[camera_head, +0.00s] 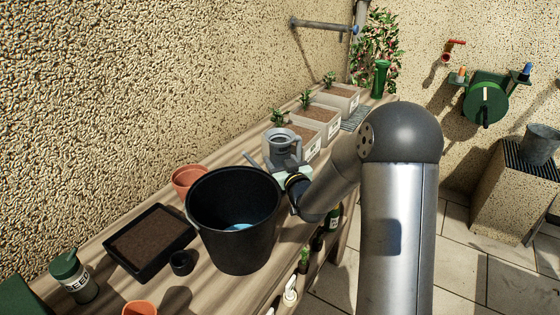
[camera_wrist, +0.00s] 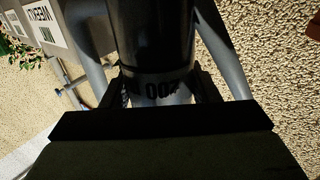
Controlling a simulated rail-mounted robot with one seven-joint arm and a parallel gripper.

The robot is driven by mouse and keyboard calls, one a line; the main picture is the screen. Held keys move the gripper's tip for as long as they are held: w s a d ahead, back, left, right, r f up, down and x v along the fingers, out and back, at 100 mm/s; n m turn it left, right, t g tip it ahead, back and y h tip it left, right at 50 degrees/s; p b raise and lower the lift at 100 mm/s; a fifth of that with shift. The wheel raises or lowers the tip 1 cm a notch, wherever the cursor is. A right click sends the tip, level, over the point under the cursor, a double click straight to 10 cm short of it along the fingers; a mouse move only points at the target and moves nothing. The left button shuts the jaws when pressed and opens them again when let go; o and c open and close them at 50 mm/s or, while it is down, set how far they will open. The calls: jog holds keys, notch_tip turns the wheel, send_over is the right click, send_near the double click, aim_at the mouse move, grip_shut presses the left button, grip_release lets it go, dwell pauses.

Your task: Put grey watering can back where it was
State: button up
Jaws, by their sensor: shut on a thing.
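The grey watering can (camera_head: 284,142) is upright over the wooden bench, behind the black bucket and in front of the planter boxes. My gripper (camera_head: 287,168) reaches in from the right and is shut on the can's body. In the wrist view, the can (camera_wrist: 160,50) fills the space between my two fingers (camera_wrist: 162,92), with dark lettering on a paler band. Its underside is hidden in the head view, so I cannot tell whether it touches the bench.
The black bucket (camera_head: 235,245) stands close in front of the can, beside a terracotta pot (camera_head: 188,178) and a soil tray (camera_head: 150,272). Several planter boxes (camera_head: 318,136) line the bench behind. A wall pipe (camera_head: 320,25) is above. A green hose reel (camera_head: 486,102) hangs at right.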

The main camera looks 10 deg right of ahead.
jog(key=shift+f, duration=0.15)
jog(key=o, duration=1.3)
